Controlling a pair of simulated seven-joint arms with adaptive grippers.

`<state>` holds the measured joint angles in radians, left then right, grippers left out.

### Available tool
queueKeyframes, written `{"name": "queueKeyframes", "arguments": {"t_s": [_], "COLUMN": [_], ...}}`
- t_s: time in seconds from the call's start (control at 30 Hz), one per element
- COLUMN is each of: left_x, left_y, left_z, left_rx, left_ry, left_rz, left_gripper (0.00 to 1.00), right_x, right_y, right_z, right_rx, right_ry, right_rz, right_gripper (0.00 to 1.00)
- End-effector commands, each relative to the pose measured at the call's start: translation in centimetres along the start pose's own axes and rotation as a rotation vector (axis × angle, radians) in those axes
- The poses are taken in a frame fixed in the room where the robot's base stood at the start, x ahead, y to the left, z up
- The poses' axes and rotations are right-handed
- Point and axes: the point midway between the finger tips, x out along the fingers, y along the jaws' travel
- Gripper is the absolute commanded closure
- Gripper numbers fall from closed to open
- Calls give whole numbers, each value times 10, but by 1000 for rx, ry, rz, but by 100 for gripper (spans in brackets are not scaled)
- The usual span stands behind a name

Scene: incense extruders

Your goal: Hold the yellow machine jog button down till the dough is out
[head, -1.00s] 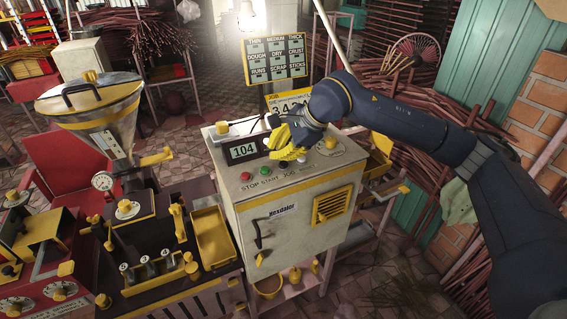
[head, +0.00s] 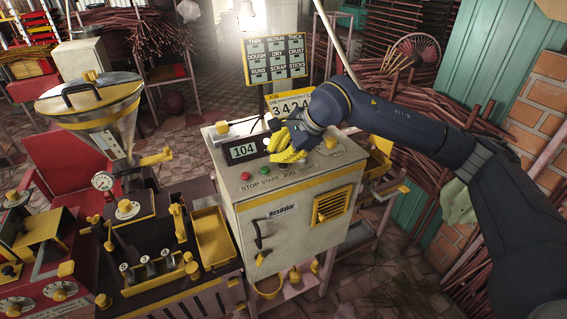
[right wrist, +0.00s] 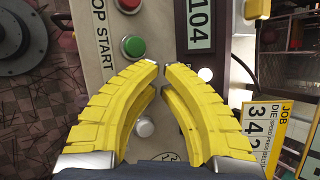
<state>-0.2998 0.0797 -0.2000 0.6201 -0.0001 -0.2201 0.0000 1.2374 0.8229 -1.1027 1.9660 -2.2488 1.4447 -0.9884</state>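A cream control cabinet (head: 290,222) with a yellow stripe stands at centre. On its top are a red stop button (head: 246,176), a green start button (head: 264,170) and a display (head: 243,150) reading 104. My right gripper (head: 283,157) is over the panel, its yellow fingertips together in the right wrist view (right wrist: 158,67). The jog button is hidden under the fingers, so I cannot tell whether it is pressed. The green button (right wrist: 132,45) lies just beyond the fingertips. A silver knob (right wrist: 145,127) shows between the fingers. I see no dough. My left gripper is out of view.
A dark machine with yellow parts and a metal hopper (head: 90,103) stands left of the cabinet, with a yellow tray (head: 213,238) between. A job sign (head: 290,103) and label board (head: 278,62) rise behind. Stick bundles (head: 440,105) crowd the right.

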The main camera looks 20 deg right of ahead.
Motion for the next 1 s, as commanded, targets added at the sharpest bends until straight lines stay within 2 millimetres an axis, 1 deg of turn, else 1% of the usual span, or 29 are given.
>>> {"name": "queueKeyframes", "arguments": {"t_s": [1.0], "left_x": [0], "left_y": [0], "left_z": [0], "left_rx": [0], "left_ry": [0], "left_rz": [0], "left_gripper": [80], "right_x": [6], "right_y": [4], "right_z": [-4], "right_rx": [1], "right_ry": [1], "right_rz": [1], "right_gripper": [100]}}
